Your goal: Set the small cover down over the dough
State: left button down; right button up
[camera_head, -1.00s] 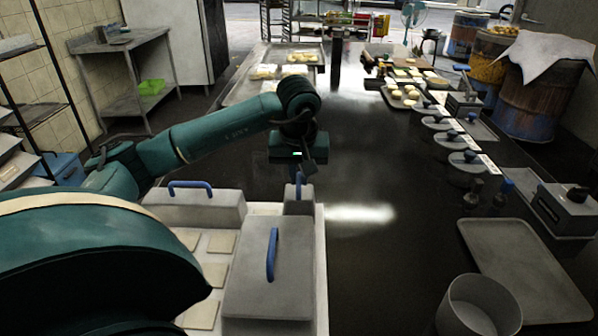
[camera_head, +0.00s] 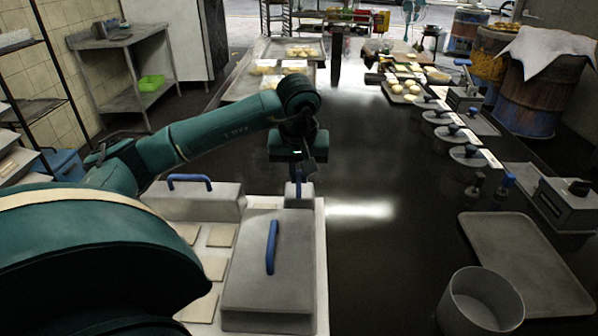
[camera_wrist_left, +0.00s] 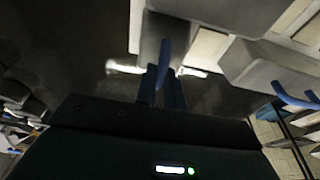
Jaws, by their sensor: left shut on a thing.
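My left gripper (camera_head: 299,168) is shut on the blue handle (camera_wrist_left: 163,64) of the small cover. The small grey cover (camera_head: 299,197) hangs from or stands below it at the far right corner of the white tray (camera_head: 321,265). It also shows in the left wrist view (camera_wrist_left: 160,32). I cannot tell whether its lower rim touches the tray. Pale flat square dough pieces (camera_head: 214,267) lie in the open middle of the tray; any dough beneath the small cover is hidden. My right gripper is not in view.
A large grey cover (camera_head: 255,290) with a blue handle stands just in front of the small one, and another long cover (camera_head: 215,203) stands to its left. The dark counter to the right is clear as far as an empty grey tray (camera_head: 520,260) and a round pot (camera_head: 480,305).

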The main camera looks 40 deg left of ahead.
pick_arm(q)
jog(key=shift+f, duration=0.3)
jog(key=c, duration=1.4)
grip_release()
jog(key=p+v, duration=0.1)
jog(key=v, duration=1.2)
jog(key=shift+d, duration=0.1)
